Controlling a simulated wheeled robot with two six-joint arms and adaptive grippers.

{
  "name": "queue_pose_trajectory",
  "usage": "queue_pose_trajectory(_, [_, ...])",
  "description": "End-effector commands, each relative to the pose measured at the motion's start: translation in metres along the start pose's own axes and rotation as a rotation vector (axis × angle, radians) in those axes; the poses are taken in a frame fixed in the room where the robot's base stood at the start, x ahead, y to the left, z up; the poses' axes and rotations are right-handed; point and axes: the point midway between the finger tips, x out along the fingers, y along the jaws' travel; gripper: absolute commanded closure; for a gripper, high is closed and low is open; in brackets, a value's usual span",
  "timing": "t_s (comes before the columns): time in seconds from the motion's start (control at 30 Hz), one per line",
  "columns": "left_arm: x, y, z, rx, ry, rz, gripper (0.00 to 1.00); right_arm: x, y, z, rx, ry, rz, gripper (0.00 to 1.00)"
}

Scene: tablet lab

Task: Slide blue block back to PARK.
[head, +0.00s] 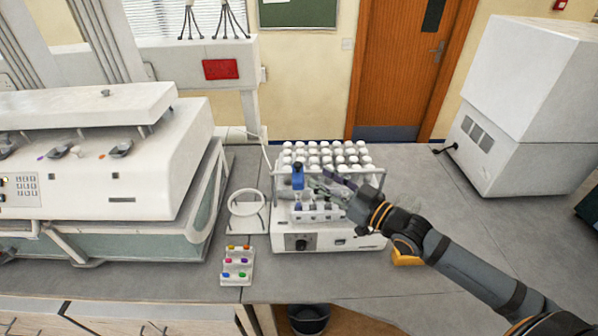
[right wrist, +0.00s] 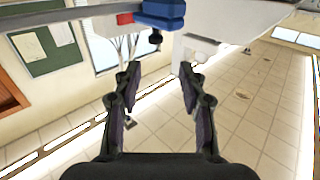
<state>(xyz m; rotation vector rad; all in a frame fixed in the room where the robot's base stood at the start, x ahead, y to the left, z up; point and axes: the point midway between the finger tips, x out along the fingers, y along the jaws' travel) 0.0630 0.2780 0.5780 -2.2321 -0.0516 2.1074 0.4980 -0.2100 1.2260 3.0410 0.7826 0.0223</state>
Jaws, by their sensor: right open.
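The blue block (head: 298,177) sits on a rail at the front of the white instrument, at the left part of its rack. It also shows at the top edge of the right wrist view (right wrist: 162,12), with a dark knob below it. My right gripper (head: 322,186) is to the right of the block, close to it. In the right wrist view my gripper (right wrist: 160,72) has its fingers spread with nothing between them, and the block is beyond the tips. No PARK marking can be read. My left gripper is not in view.
The white instrument (head: 290,243) carries rows of white-capped vessels (head: 325,155) behind the rail. A ring stand (head: 246,209) and a small tray of colored pieces (head: 237,281) stand to its left. A yellow object (head: 407,258) lies under my right arm.

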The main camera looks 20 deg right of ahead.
Motion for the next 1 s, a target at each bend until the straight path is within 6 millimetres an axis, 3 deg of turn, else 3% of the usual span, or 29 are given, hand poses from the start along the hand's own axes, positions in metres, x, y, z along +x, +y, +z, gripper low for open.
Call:
queue_pose_trajectory(0.03, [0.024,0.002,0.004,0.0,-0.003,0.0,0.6,0.006,0.0,0.011,-0.002,0.006,-0.002,0.59])
queue_pose_trajectory(0.1, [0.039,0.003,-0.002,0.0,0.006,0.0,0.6,0.015,0.002,0.011,0.001,0.01,0.009,0.59])
queue_pose_trajectory(0.27, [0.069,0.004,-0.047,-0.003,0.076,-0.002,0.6,0.036,-0.001,0.009,0.002,0.01,-0.004,0.59])
queue_pose_trajectory(0.3, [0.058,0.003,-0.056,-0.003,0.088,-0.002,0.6,0.039,0.001,0.001,0.004,0.006,0.007,0.59])
queue_pose_trajectory(0.43, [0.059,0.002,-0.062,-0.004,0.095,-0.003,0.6,0.054,0.001,0.0,0.006,0.006,0.006,0.59])
queue_pose_trajectory(0.73, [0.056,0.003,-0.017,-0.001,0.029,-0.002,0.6,0.081,0.0,0.0,0.001,0.001,0.001,0.59])
queue_pose_trajectory(1.0, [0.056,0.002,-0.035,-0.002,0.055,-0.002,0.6,0.085,-0.001,0.001,-0.002,-0.002,-0.001,0.59])
